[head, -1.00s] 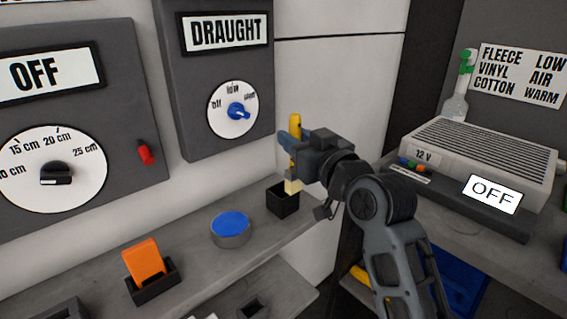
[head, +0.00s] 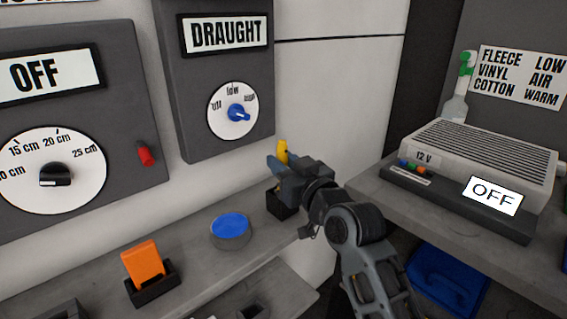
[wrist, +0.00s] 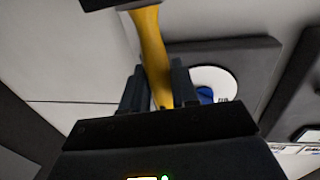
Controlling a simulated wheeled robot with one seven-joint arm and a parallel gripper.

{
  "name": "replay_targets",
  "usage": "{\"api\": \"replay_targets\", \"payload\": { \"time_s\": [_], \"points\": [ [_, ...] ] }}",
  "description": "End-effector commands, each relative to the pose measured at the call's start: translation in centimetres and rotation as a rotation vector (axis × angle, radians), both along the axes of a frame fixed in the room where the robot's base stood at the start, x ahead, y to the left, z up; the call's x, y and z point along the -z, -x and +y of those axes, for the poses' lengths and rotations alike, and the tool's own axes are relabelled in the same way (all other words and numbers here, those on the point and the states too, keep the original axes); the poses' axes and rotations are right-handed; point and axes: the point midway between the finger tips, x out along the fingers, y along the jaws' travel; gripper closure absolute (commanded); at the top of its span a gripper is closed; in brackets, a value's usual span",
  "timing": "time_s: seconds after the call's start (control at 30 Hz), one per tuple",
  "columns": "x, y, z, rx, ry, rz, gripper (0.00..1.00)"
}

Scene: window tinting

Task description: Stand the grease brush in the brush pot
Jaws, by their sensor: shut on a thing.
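The grease brush (head: 282,152) has a yellow handle that sticks up above my gripper (head: 277,168) in the head view. My gripper is shut on it, and the yellow handle also shows between the fingers in the wrist view (wrist: 152,60). The black brush pot (head: 279,207) stands on the grey shelf right below my gripper. The brush's lower end is hidden behind my gripper and the pot, so I cannot tell how deep it sits in the pot. The handle looks close to upright.
A blue-topped round tin (head: 230,229) stands left of the pot. An orange block (head: 143,262) sits in a black holder farther left. The draught panel (head: 216,75) is on the wall behind. A grey 12 V unit (head: 478,160) stands on the right-hand shelf.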

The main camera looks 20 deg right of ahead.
Motion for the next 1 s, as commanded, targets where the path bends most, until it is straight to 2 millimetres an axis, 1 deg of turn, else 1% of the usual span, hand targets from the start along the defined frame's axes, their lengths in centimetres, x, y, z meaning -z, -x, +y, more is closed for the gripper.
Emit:
{"api": "replay_targets", "payload": {
  "time_s": [0.03,0.2,0.3,0.63,0.77,1.0],
  "points": [
    [0.2,0.0,0.0,0.0,0.0,0.0,0.7],
    [0.1,0.0,0.0,0.0,0.0,0.001,0.53],
    [0.1,0.0,0.0,0.0,0.0,0.001,0.45],
    [-0.2,0.2,0.0,0.0,0.0,0.001,0.45],
    [0.0,2.1,-0.3,0.001,0.0,0.002,0.45],
    [0.2,7.1,-0.9,0.001,0.001,0.003,0.45]
  ]
}}
